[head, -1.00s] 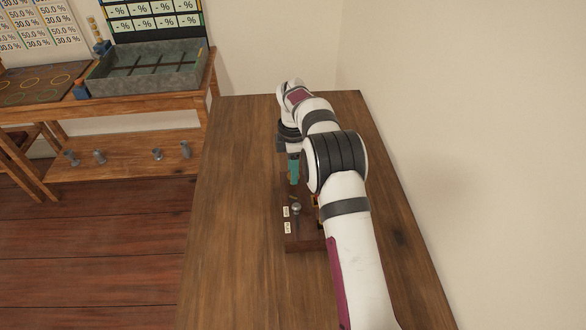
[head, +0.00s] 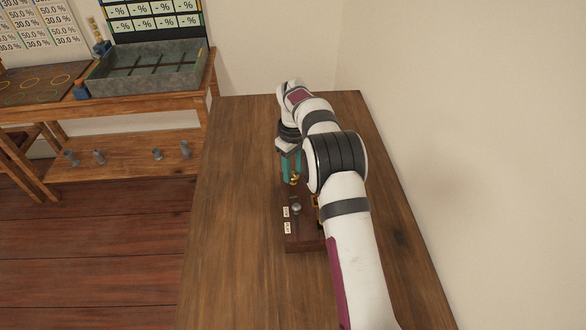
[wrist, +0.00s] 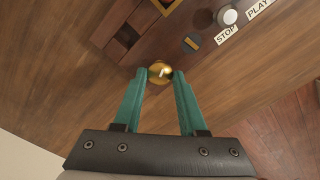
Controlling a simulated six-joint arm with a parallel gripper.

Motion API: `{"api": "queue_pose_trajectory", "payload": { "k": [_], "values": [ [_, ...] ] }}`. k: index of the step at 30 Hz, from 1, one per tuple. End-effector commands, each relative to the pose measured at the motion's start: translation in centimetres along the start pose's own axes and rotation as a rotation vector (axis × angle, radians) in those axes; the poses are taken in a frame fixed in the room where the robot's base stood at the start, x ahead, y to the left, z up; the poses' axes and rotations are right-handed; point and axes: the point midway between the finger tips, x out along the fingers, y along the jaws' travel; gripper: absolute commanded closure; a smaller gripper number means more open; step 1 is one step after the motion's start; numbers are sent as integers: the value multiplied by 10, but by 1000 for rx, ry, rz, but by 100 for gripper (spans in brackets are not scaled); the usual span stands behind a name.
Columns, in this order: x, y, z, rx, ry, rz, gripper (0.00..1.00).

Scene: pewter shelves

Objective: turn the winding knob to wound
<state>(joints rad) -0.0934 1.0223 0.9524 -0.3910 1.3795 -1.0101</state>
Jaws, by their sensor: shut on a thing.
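The winding knob is a round brass-coloured knob at the far end of a dark wooden box (head: 305,246). It shows between my fingertips in the head view (head: 295,180) and in the wrist view (wrist: 160,73). My gripper (head: 293,178) has teal fingers, one on each side of the knob and closed on it; they also show in the wrist view (wrist: 160,76). The box lies on the wooden table, partly hidden behind my arm in the head view. No wound mark can be read.
A silver ball-topped lever (head: 296,209) stands on the box beside STOP (wrist: 226,35) and PLAY (wrist: 258,8) labels. The table (head: 235,220) is clear to the left. A wall (head: 460,130) rises at right. A workbench with a grey divided tray (head: 120,88) stands at back left.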

Motion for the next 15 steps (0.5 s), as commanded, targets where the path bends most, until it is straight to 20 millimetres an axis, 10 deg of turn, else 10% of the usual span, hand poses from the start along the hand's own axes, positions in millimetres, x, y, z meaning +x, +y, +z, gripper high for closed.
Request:
{"api": "queue_pose_trajectory", "payload": {
  "k": [15],
  "values": [
    [-1,1,0,485,2,2,100]
  ]
}}
